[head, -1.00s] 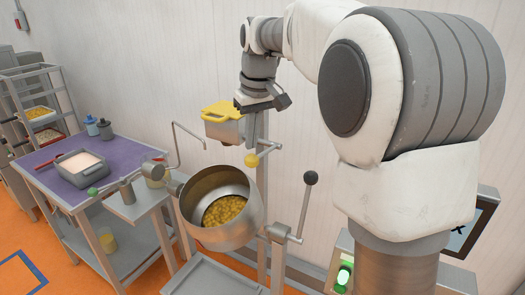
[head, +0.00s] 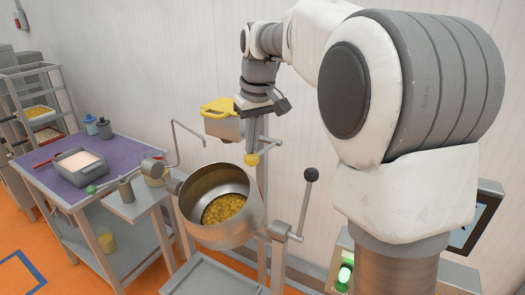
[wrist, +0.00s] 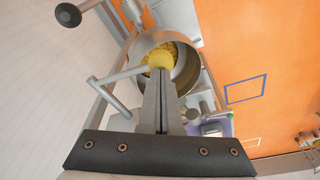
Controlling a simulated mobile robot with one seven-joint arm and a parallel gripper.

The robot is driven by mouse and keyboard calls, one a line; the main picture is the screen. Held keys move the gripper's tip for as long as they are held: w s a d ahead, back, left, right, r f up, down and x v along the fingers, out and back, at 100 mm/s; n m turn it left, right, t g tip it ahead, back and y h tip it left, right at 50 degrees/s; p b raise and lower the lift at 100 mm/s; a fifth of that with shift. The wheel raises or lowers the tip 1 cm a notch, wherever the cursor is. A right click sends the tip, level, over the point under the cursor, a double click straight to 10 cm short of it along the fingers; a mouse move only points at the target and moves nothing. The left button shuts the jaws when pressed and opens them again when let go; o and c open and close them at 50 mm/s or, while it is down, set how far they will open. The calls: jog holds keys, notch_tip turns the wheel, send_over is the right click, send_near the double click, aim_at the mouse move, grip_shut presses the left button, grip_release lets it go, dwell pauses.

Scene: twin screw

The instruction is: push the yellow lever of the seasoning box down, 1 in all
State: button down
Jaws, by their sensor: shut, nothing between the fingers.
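The seasoning box (head: 222,127) is a metal box with a yellow top, mounted on a post behind the pot. Its lever ends in a round yellow knob (head: 251,160), hanging over the pot's right rim in the head view. My gripper (head: 251,149) is shut and empty, pointing down with its fingertips just above the knob. In the wrist view the yellow knob (wrist: 160,60) shows right at the fingertips (wrist: 155,76). I cannot tell whether they touch. The lever's rod (wrist: 118,76) runs off to the left there.
A tilted metal pot (head: 226,208) with yellow food is below the knob. A black-knobbed crank lever (head: 306,205) stands to its right. A thin bent pipe (head: 188,126) rises at the left. A purple-topped table (head: 125,150) with a tray stands further left.

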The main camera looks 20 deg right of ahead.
aim_at(252, 157)
jog(key=shift+s+b+x, duration=0.25)
jog(key=shift+b+x, duration=0.4)
jog(key=shift+x, duration=0.45)
jog(key=shift+s+b+x, duration=0.2)
jog(key=shift+b+x, duration=0.45)
jog(key=shift+x, duration=0.45)
jog(key=shift+d+f, duration=0.15)
jog(key=shift+f, duration=0.1)
jog(key=p+v, duration=0.3)
jog(key=w+p+v, duration=0.1)
jog(key=p+v, duration=0.2)
jog(key=w+p+v, duration=0.1)
jog(key=p+v, duration=0.2)
jog(key=v, duration=0.1)
jog(key=shift+a+r, duration=0.2)
jog(key=shift+a, duration=0.05)
jog(key=shift+f, duration=0.1)
